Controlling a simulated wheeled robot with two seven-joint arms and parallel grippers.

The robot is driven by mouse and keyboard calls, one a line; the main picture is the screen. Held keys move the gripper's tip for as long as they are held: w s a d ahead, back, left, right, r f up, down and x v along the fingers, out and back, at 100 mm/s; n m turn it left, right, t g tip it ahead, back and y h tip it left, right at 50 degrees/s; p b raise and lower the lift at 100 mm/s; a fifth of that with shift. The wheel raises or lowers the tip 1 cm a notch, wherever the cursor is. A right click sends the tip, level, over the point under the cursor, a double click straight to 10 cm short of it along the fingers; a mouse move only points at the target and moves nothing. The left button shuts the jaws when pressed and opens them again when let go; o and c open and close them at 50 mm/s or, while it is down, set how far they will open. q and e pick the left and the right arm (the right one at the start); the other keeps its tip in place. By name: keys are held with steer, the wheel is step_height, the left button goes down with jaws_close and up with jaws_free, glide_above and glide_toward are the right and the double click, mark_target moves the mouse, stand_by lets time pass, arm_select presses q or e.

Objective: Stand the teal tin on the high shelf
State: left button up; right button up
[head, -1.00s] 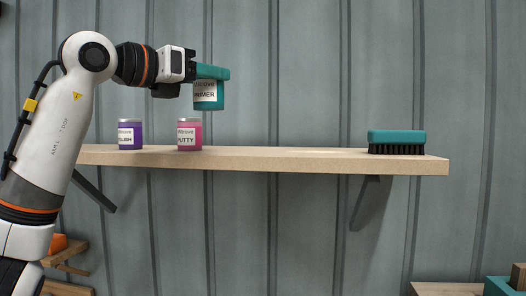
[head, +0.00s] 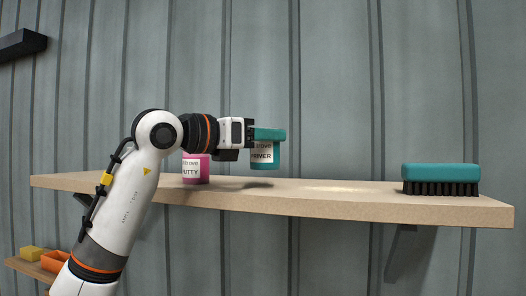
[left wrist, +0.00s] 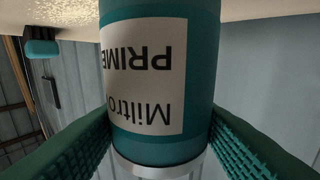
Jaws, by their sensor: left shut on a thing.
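The teal tin (head: 264,157) has a white label reading PRIMER and is held upright above the high shelf (head: 330,197) in the head view. A dark shadow lies on the shelf beneath it, with a small gap between. My left gripper (head: 268,134) is shut on the tin near its top, coming in from the left. In the left wrist view the tin (left wrist: 197,80) fills the middle, upside down, between the two teal ribbed fingers (left wrist: 160,145). My right gripper is not in view.
A pink putty tin (head: 196,170) stands on the shelf left of the teal tin, partly behind my arm. A teal brush (head: 440,177) with dark bristles lies near the shelf's right end. The shelf between teal tin and brush is clear. An orange bin (head: 56,261) is at lower left.

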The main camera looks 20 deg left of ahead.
mark_target(253, 154)
arm_select(q)
steer(key=f, duration=0.2)
steer(key=w+d+f, duration=0.1)
steer(key=shift+f+p, duration=0.1)
steer(key=shift+p, duration=0.25)
steer(key=shift+a, duration=0.1)
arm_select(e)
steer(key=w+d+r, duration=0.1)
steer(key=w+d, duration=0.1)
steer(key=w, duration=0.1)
arm_select(q)
steer(key=shift+s+a, duration=0.2)
steer(key=shift+s, duration=0.1)
steer(key=shift+f, duration=0.1)
steer(key=o, duration=1.1)
steer(key=shift+w+d, duration=0.15)
steer(key=shift+d, duration=0.05)
steer(key=shift+c, duration=0.2)
steer(key=shift+a, duration=0.1)
steer(key=shift+s+a+b, duration=0.2)
steer(key=shift+s+b, duration=0.1)
steer(key=b+v, duration=0.5)
steer(key=v, duration=0.6)
steer(key=shift+s, duration=0.2)
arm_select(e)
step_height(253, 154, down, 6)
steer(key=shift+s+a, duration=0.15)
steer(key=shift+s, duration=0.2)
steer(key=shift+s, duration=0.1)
